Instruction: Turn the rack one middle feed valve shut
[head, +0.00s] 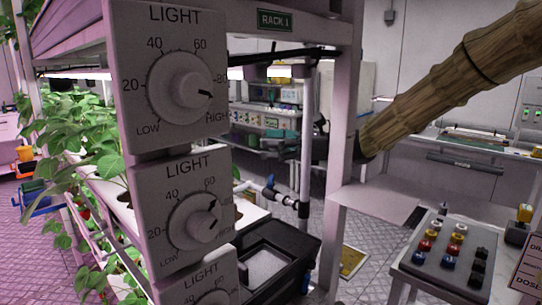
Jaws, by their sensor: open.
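Rack one carries a green sign reading RACK 1 (274,20). A white vertical feed pipe (306,100) runs down behind its front post. A white branch pipe with a blue-handled valve (270,188) joins it low down. I cannot tell whether this is the middle valve. My arm comes in from the upper right, and my dark gripper (285,147) reaches leftward past the post at the pipe, above the blue-handled valve. It is open. The post hides part of it, and whether the fingers touch a valve is unclear.
The rack's front post (344,130) stands close to my wrist. Panels with LIGHT dials (185,85) block the left foreground. A small table (445,265) with coloured knobs stands at lower right.

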